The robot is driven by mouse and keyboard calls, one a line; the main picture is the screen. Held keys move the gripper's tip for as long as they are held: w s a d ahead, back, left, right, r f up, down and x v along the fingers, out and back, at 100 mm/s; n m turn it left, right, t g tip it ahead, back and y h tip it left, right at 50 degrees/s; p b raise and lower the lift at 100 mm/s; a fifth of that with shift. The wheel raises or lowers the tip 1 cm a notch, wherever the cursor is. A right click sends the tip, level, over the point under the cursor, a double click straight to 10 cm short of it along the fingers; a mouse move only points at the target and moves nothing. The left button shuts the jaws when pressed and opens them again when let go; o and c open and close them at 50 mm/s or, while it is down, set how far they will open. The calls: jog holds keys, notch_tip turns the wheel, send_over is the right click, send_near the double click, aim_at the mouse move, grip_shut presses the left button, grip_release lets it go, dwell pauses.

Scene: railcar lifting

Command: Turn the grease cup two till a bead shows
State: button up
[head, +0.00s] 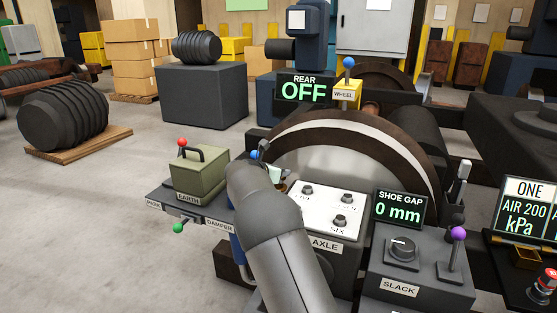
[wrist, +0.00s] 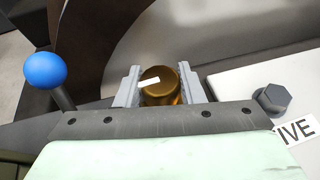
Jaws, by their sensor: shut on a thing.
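The grease cup is a round brass cap (wrist: 162,92) with a white mark on its top, in the middle of the wrist view. The mark points to the left and slightly down. My gripper (wrist: 158,84) has one grey finger on each side of the cap and is shut on it. The cap's lower part is hidden by the gripper's dark front edge. I cannot tell from these views whether this is cup two or whether grease shows at it. In the head view my arm hides most of the gripper and the cup, beside the white axle panel (head: 322,228).
A blue-knobbed lever (wrist: 45,72) stands close left of my gripper. A bolt head (wrist: 272,99) on the white panel is at its right. The wheel (head: 345,140) rises behind. A green EARTH box (head: 199,178) and a SLACK box (head: 420,265) flank the axle panel.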

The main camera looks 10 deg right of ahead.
jog(key=shift+m+g+h+p, duration=0.4)
jog(key=shift+m+g+p, duration=0.15)
jog(key=shift+p, duration=0.4)
jog(key=shift+f, duration=0.1)
jog(key=o, duration=1)
jog(key=shift+s+a, duration=0.15)
jog(key=p+v, duration=0.2)
jog(key=v, duration=1.5)
jog(key=shift+p, duration=0.4)
jog(key=shift+a, duration=0.1)
